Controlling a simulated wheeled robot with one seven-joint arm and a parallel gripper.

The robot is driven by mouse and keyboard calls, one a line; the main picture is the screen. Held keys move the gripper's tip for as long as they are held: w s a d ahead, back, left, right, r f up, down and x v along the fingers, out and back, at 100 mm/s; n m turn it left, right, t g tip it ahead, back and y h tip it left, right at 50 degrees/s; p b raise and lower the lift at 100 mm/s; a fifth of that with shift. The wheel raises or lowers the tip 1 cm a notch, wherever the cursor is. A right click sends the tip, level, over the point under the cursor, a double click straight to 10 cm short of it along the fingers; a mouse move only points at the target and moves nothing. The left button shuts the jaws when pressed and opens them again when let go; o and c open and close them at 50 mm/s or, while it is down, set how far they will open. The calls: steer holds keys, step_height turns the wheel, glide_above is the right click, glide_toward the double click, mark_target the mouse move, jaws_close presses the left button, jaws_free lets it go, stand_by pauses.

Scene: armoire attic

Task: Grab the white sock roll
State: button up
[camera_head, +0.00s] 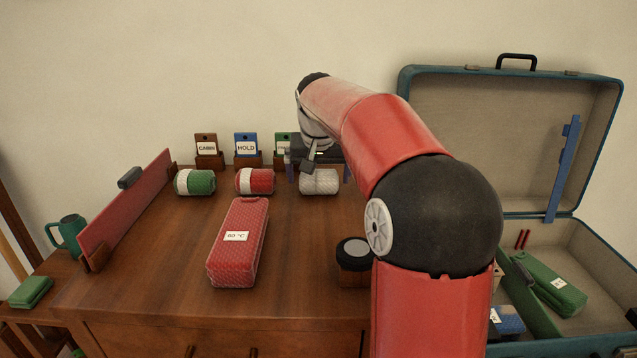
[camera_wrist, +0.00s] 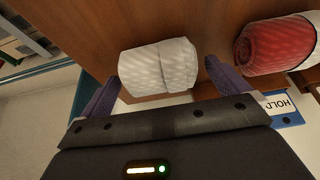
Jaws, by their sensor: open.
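The white sock roll (camera_head: 319,181) lies on the wooden dresser top, at the right end of a row of rolls near the back. In the wrist view the white roll (camera_wrist: 160,66) lies just beyond my fingertips, centred toward the left finger. My gripper (camera_wrist: 165,70) is open, with one purple finger on each side and nothing held. In the head view my gripper (camera_head: 318,172) is above and behind the white roll, partly hidden by my arm. Whether a finger touches the roll cannot be told.
A red-and-white roll (camera_head: 255,181) and a green-and-white roll (camera_head: 194,182) lie to the left. Label stands (camera_head: 246,150) stand behind. A red case (camera_head: 239,242) and a black-topped round container (camera_head: 354,254) are in front. An open suitcase (camera_head: 510,140) is at right.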

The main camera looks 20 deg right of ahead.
steer(key=shift+w+d+f, duration=0.1)
steer(key=shift+w+f, duration=0.1)
steer(key=shift+f, duration=0.4)
steer(key=c, duration=1.1)
steer(key=shift+r, duration=0.1)
